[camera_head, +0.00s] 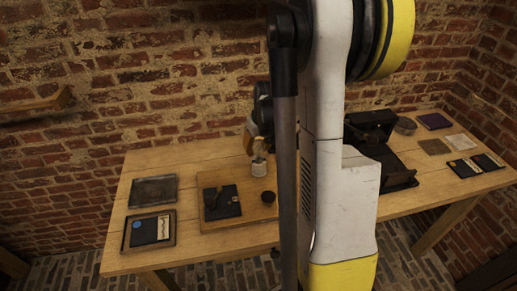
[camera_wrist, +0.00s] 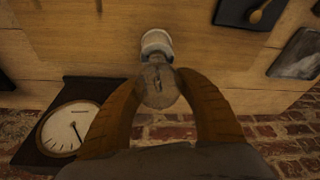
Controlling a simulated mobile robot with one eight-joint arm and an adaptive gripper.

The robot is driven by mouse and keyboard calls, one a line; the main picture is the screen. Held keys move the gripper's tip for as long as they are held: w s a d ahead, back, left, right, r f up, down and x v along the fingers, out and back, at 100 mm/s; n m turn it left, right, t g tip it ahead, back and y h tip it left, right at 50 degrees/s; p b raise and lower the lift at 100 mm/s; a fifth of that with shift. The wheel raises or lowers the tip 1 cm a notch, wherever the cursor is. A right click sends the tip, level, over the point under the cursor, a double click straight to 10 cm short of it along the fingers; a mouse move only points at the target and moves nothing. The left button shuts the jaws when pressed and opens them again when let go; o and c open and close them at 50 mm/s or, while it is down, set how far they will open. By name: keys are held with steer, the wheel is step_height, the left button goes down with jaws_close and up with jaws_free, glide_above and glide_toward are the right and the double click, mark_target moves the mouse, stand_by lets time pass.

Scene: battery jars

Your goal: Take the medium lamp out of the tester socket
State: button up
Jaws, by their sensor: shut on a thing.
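My gripper (camera_wrist: 157,100) shows in the wrist view with two brown fingers closed around the glass bulb of the lamp (camera_wrist: 155,72). The lamp's glass looks smoky and grey. A pale, whitish round socket or cap (camera_wrist: 156,40) sits directly beyond the bulb, in line with it. In the head view my gripper (camera_head: 254,142) is over the wooden tester board (camera_head: 240,179), with the pale cylinder (camera_head: 259,168) just below it. The join between lamp and socket is partly hidden, and I cannot tell whether the lamp is still seated.
A dial with a needle (camera_wrist: 72,130) is close to my left finger in the wrist view. A dark panel (camera_head: 222,203) and round dark piece (camera_head: 268,197) are on the board. Trays (camera_head: 153,191) lie left; a black box (camera_head: 371,122) stands right. A brick wall is behind.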

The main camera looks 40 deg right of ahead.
steer(key=shift+a+n, duration=0.1)
steer(key=shift+n, duration=0.3)
steer(key=n, duration=0.2)
steer(key=n+y, duration=0.1)
steer(key=n, duration=0.2)
steer(key=shift+a+n+y+b, duration=0.25)
steer(key=shift+n+y+b, duration=0.05)
steer(key=shift+n, duration=0.5)
steer(key=n, duration=0.1)
steer(key=n+y, duration=0.1)
steer(key=n, duration=0.3)
steer(key=shift+s+a+g, duration=0.15)
steer(key=shift+a+g, duration=0.15)
steer(key=shift+g, duration=0.1)
steer(key=shift+w+p+v, duration=0.2)
steer(key=shift+p+v, duration=0.45)
steer(key=shift+v, duration=0.5)
